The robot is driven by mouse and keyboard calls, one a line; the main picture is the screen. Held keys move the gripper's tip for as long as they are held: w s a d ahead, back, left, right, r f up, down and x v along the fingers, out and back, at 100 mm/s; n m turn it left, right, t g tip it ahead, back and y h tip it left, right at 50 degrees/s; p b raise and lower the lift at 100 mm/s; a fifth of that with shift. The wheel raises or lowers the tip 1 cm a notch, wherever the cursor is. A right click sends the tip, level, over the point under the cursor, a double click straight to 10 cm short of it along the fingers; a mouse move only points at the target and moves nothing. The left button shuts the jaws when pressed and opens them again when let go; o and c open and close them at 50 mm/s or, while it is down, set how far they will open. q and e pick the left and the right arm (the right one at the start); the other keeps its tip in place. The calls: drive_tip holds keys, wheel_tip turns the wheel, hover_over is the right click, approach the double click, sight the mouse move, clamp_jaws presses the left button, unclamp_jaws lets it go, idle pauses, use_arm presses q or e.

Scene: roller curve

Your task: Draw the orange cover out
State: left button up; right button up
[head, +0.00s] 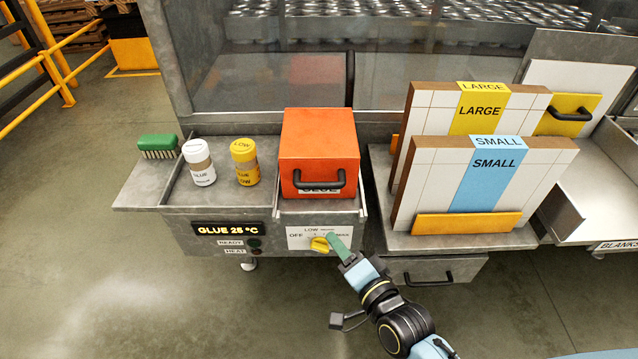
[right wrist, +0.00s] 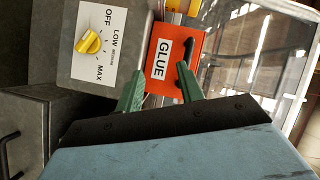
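The orange cover (head: 318,135) is a box-shaped hood with a black bar handle (head: 320,184) on its front. My right gripper (head: 338,243) is below and in front of the handle, before the dial panel. In the right wrist view my right gripper (right wrist: 160,70) has its two green fingers spread apart with nothing between them. The orange cover (right wrist: 160,42) with its GLUE label (right wrist: 161,59) shows beyond them, apart from the fingers. My left gripper is not in view.
The yellow dial (head: 321,244) sits close beside the right gripper. White (head: 200,165) and yellow (head: 244,163) bottles and a green brush (head: 158,145) stand left of the cover. LARGE (head: 440,110) and SMALL (head: 420,185) boards stand to the right. A glass guard rises behind.

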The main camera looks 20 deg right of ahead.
sight(319, 185)
drive_tip(key=w+r+m+t, duration=0.1)
drive_tip(key=w, duration=0.3)
drive_tip(key=w+r+m+t+h, duration=0.1)
drive_tip(key=w+r+m, duration=0.1)
drive_tip(key=w, duration=0.3)
drive_tip(key=w+r+m+t, duration=0.1)
drive_tip(key=w, duration=0.4)
drive_tip(key=shift+w+a+r+m+t, duration=0.1)
drive_tip(key=shift+a+r+m+t, duration=0.1)
drive_tip(key=shift+m+t, duration=0.15)
drive_tip(key=shift+c, duration=0.5)
clamp_jaws()
